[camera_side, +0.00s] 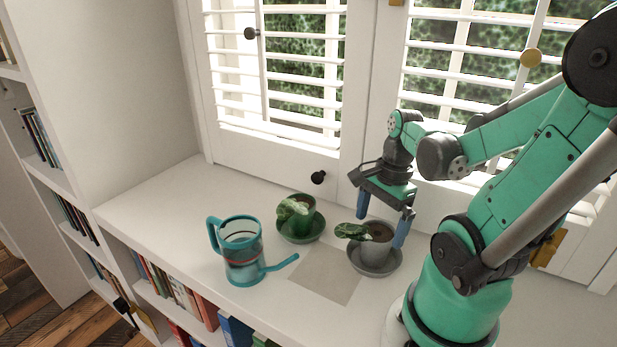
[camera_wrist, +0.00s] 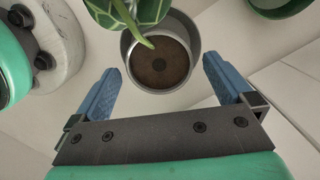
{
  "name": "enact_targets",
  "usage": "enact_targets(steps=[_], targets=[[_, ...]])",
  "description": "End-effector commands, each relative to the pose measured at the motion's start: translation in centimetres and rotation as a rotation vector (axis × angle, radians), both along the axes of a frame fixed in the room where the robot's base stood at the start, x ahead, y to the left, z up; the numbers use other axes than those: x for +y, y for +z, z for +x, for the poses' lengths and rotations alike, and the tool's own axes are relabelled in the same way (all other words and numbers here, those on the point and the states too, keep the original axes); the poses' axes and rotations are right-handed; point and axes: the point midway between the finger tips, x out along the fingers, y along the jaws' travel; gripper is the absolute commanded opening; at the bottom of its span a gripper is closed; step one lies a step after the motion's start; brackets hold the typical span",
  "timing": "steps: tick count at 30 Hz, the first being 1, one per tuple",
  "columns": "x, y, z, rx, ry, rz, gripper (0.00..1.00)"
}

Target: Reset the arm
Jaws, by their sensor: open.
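My gripper (camera_side: 383,219) is open, with its two blue fingers spread wide above the grey plant pot. The grey pot (camera_side: 377,248) holds dark soil and a leafy plant that leans to the left, and it stands in a grey saucer (camera_side: 374,270) on the white shelf top. In the wrist view, the blue fingers of my gripper (camera_wrist: 160,88) stand apart, and the grey pot (camera_wrist: 130,75) with its soil and patterned leaf shows beyond them. Nothing is held between the fingers.
A green pot (camera_side: 299,222) with a plant stands in a green saucer (camera_side: 301,239) to the left. A teal watering can (camera_side: 243,255) is further left, its spout pointing right. A beige square mat (camera_side: 326,275) lies bare in front. Shuttered windows (camera_side: 290,60) stand behind.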

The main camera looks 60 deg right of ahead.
Motion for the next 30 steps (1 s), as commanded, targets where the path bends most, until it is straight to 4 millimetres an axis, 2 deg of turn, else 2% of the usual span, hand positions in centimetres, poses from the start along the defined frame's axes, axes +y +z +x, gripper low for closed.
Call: enact_targets(steps=[6,14,17,23,27,30], targets=[[-0.2,2.1,-0.1,0.000,0.000,0.000,1.00],[-0.2,3.2,0.1,-0.006,0.047,-0.016,1.00],[0.3,3.3,1.3,-0.034,0.236,-0.086,1.00],[2.8,3.8,5.5,-0.131,0.887,-0.327,1.00],[6.7,5.1,9.5,-0.283,1.400,-0.508,1.00],[9.5,6.0,11.3,-0.379,1.679,-0.627,1.00]])
